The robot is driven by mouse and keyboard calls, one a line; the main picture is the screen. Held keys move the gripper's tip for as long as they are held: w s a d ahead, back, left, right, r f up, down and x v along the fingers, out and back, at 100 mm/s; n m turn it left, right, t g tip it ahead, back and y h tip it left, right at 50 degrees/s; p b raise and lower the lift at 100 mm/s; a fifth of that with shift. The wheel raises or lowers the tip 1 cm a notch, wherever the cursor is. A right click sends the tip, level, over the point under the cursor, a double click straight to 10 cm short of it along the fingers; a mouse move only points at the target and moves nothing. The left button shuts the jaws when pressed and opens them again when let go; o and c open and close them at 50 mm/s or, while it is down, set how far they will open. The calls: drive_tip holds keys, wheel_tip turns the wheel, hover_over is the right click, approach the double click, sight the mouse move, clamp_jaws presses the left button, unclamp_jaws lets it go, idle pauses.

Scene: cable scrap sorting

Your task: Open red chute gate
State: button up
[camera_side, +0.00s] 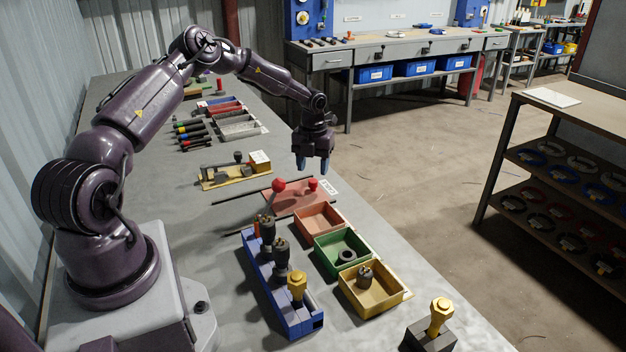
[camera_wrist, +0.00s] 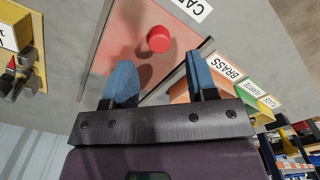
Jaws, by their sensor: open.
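A flat red plate (camera_side: 297,203), apparently the red chute gate, lies on the bench with a white label at its right end. A red round knob (camera_side: 313,184) stands on it, and a dark lever with a red ball (camera_side: 279,185) rises at its left side. In the wrist view the red knob (camera_wrist: 158,39) sits on the red plate (camera_wrist: 118,30), ahead of and between the two blue fingers. My gripper (camera_side: 311,167) is open, empty and pointing down above the plate, apart from the knob; its blue fingertips also show in the wrist view (camera_wrist: 161,78).
Red (camera_side: 320,219), green (camera_side: 343,252) and yellow (camera_side: 373,288) bins stand in front of the plate. A blue rack (camera_side: 283,288) with upright connectors is beside them. A yellow-based fixture (camera_side: 236,173) lies behind to the left. The bench's right edge is close.

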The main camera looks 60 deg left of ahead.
sight(313, 181)
drive_tip(key=shift+f, duration=2.35)
